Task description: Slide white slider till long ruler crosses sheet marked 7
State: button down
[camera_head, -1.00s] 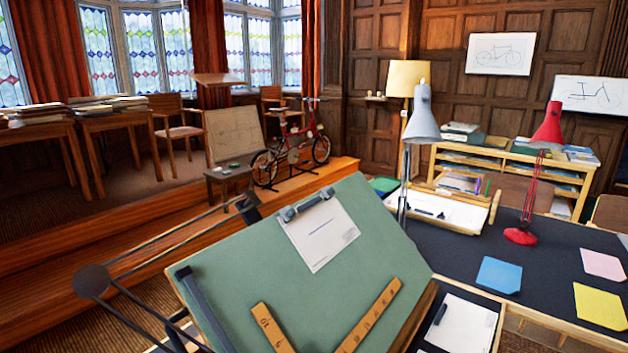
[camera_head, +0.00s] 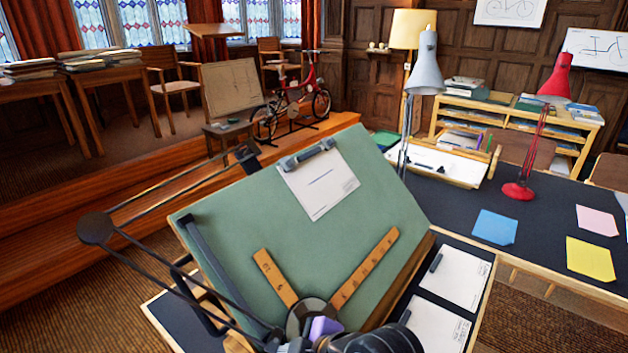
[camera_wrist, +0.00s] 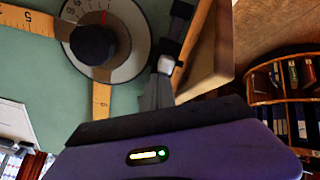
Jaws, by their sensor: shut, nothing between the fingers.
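The drafting machine on the green tilted board (camera_head: 235,230) has two wooden rulers in a V. The longer-looking ruler (camera_head: 365,267) rises right and the shorter one (camera_head: 274,277) rises left. They meet at a round protractor head, which shows in the wrist view with a black knob (camera_wrist: 93,45). A small pale block (camera_wrist: 166,64), perhaps the white slider, sits beside the head. My gripper (camera_wrist: 155,93) is shut close to this block; contact is unclear. In the head view my purple gripper body (camera_head: 322,327) is at the board's lower edge. No sheet's 7 is legible.
A white sheet (camera_head: 323,190) is clipped to the board's top, clear of both rulers. Two white sheets, one of them upper (camera_head: 457,279), lie right of the board. Blue (camera_head: 495,227), pink (camera_head: 597,221) and yellow (camera_head: 590,259) sheets lie on the dark table. A grey lamp (camera_head: 426,65) stands behind.

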jog(key=shift+s+d+f, duration=0.15)
jog(key=shift+s+f, duration=0.05)
jog(key=shift+f, duration=0.2)
jog(key=shift+s+d+f, duration=0.15)
jog(key=shift+f, duration=0.2)
dwell(0.8)
jog(key=shift+w+a+r, duration=0.1)
jog(key=shift+r, duration=0.1)
jog(key=shift+w+a+r+p, duration=0.2)
jog(key=shift+a+r+p, duration=0.1)
jog(key=shift+r, duration=0.25)
jog(key=p+v, duration=0.5)
jog(key=v, duration=0.1)
jog(key=shift+s+d+r+p, duration=0.15)
jog(key=shift+d+r+p, duration=0.1)
jog(key=shift+d+p, duration=0.1)
